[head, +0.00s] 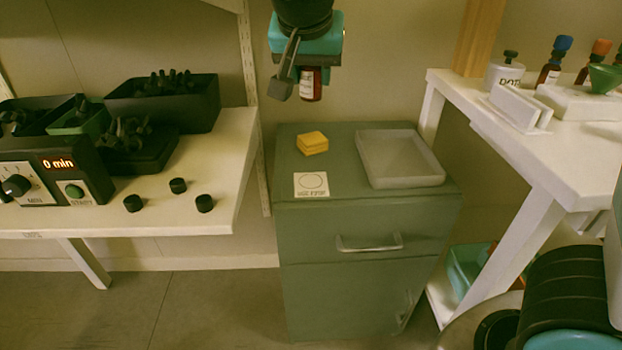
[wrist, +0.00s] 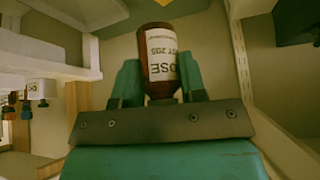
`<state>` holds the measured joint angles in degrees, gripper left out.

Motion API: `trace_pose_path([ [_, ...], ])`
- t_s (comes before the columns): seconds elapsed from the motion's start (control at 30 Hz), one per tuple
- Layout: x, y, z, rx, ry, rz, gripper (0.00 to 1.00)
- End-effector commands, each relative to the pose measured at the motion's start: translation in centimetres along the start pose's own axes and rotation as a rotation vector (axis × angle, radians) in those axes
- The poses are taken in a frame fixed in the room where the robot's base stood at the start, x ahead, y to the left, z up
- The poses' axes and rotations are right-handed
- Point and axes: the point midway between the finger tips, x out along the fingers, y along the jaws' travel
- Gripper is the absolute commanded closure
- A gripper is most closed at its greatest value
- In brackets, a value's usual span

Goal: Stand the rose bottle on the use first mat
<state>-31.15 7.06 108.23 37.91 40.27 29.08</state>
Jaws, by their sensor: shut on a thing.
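The rose bottle (head: 311,86) is dark red-brown with a white label. In the wrist view its label (wrist: 162,60) reads ROSE upside down. My gripper (head: 306,68) is shut on it, with a teal finger on each side in the wrist view (wrist: 158,82). The bottle hangs in the air above the back of the green cabinet, clear of its top. The use first mat (head: 311,185) is a small white square with a printed circle, at the front left of the cabinet top. It is bare; its print is too small to read.
On the cabinet top (head: 345,190), a yellow sponge-like block (head: 312,143) lies behind the mat and a shallow grey tray (head: 372,172) lies to the right. A left bench (head: 215,150) holds dark bins and a timer. A right white table (head: 560,140) holds other bottles.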

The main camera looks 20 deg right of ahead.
Motion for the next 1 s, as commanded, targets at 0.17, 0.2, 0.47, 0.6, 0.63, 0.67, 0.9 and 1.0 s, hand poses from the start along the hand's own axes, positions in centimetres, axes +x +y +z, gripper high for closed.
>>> trace_pose_path([
  [0.17,5.0,0.1,3.2,-0.001,-0.002,0.004,0.86],
  [0.2,6.0,0.1,3.8,-0.003,-0.003,0.004,0.86],
  [0.47,9.4,0.0,6.0,-0.001,0.0,0.0,0.86],
  [0.6,10.0,0.0,6.4,-0.001,-0.001,0.001,0.86],
  [0.63,10.3,0.0,6.5,-0.001,-0.001,0.001,0.86],
  [0.67,10.6,0.0,6.8,-0.001,0.0,0.001,0.86],
  [0.9,14.2,0.0,9.1,-0.001,-0.001,0.001,0.86],
  [1.0,14.4,0.0,9.2,-0.001,0.0,0.0,0.86],
])
